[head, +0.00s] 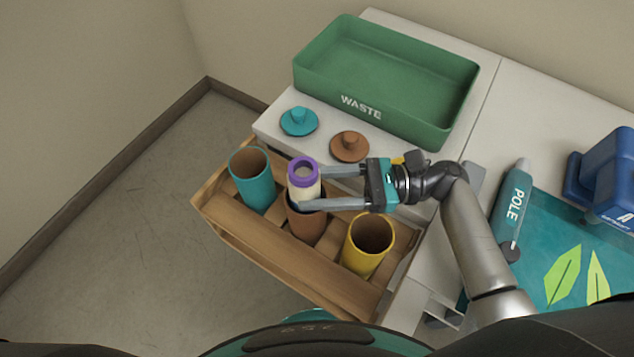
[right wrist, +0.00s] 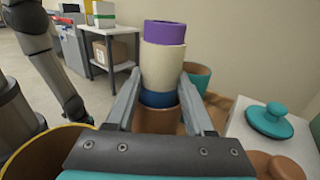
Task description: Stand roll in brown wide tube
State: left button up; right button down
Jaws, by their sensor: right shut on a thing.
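The roll (head: 304,187) is cream with a purple upper end; the right wrist view shows its cream body (right wrist: 163,66) and a blue band lower down. My right gripper (head: 310,187) is shut on the roll from the right, one finger on each side. The roll is upright over the brown wide tube (head: 306,228), the middle tube in a wooden carrier. In the right wrist view the blue band sits at the brown tube's mouth (right wrist: 157,120); how deep the lower end reaches is hidden. My left gripper is not in view.
The wooden carrier (head: 243,228) also holds a teal tube (head: 254,190) and a yellow tube (head: 363,255). Teal (head: 298,122) and brown (head: 349,147) lids lie on the white cabinet below the green waste tray (head: 335,62).

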grip_release()
dwell(0.4)
dwell(0.4)
